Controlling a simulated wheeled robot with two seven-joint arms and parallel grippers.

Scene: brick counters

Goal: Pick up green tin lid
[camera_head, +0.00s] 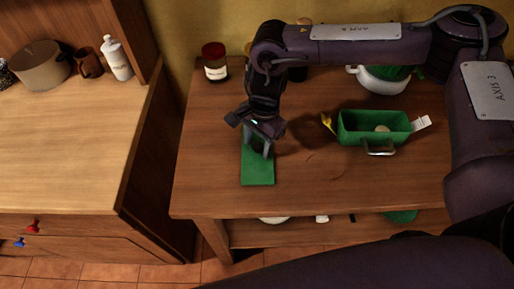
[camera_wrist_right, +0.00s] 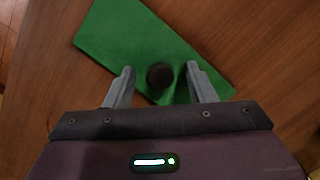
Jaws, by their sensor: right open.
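The green tin lid (camera_head: 258,171) is a flat green rectangle lying on the wooden table, left of the middle in the head view. In the right wrist view the lid (camera_wrist_right: 150,45) lies below the fingers, with a dark round knob (camera_wrist_right: 160,76) on it. My right gripper (camera_head: 258,150) is directly above the lid, pointing down. Its two grey fingers are apart, one on each side of the knob in the wrist view (camera_wrist_right: 160,84). Whether the fingers touch the lid I cannot tell. My left gripper does not show.
An open green tin (camera_head: 346,138) with things inside stands to the right on the table (camera_head: 330,190). A dark jar with a red lid (camera_head: 215,62) and a white pot (camera_head: 380,82) are at the back. A separate counter (camera_head: 60,140) is at left. The table's front is clear.

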